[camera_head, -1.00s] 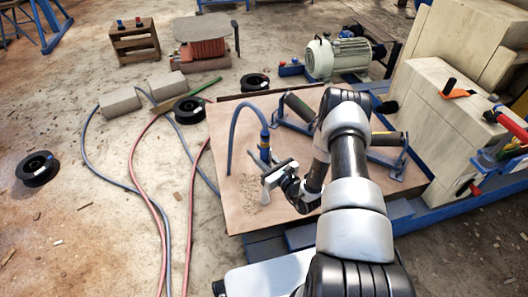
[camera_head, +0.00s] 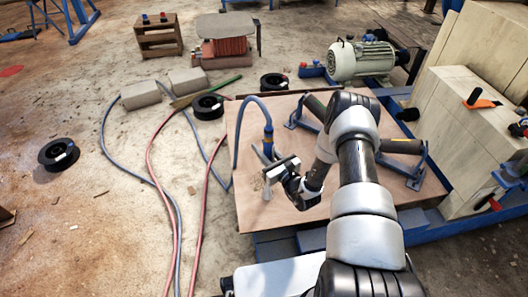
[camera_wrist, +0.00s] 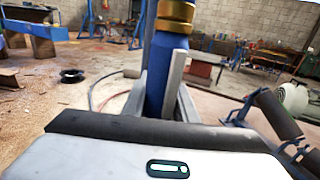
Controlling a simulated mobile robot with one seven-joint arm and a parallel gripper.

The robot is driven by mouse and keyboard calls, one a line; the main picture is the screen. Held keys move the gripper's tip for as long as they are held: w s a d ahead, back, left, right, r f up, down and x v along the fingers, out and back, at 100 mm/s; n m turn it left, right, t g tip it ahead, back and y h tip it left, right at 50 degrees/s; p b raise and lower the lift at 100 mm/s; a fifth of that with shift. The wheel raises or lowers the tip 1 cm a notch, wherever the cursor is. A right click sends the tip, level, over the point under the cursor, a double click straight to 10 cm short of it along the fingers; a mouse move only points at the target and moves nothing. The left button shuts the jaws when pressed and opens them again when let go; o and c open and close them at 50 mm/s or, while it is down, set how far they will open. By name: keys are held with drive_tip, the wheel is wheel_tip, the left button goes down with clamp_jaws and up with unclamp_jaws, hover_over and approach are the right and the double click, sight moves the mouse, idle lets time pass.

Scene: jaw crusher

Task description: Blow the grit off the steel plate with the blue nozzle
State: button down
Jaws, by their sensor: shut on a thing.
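The blue nozzle (camera_head: 268,136) stands nearly upright in my gripper (camera_head: 267,157), with a blue hose arching from its top. In the wrist view, the blue body of the nozzle (camera_wrist: 160,75) with its brass collar (camera_wrist: 175,16) sits between the grey fingers of my gripper (camera_wrist: 158,88). The fingers are shut on it. A pale tip points down below the gripper, over the tan-brown steel plate (camera_head: 292,212). A small patch of grit (camera_head: 257,184) lies on the plate beside the tip. My wrist hides part of the plate around it.
Blue brackets with dark rollers (camera_head: 402,146) stand on the plate's right side, near pale machine blocks (camera_head: 455,130). A motor (camera_head: 360,60) is behind. Hoses (camera_head: 160,185) and black reels (camera_head: 58,154) lie on the floor at left. The plate's left front is clear.

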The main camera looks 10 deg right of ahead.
drive_tip(key=w, duration=0.7)
idle(0.5)
idle(0.8)
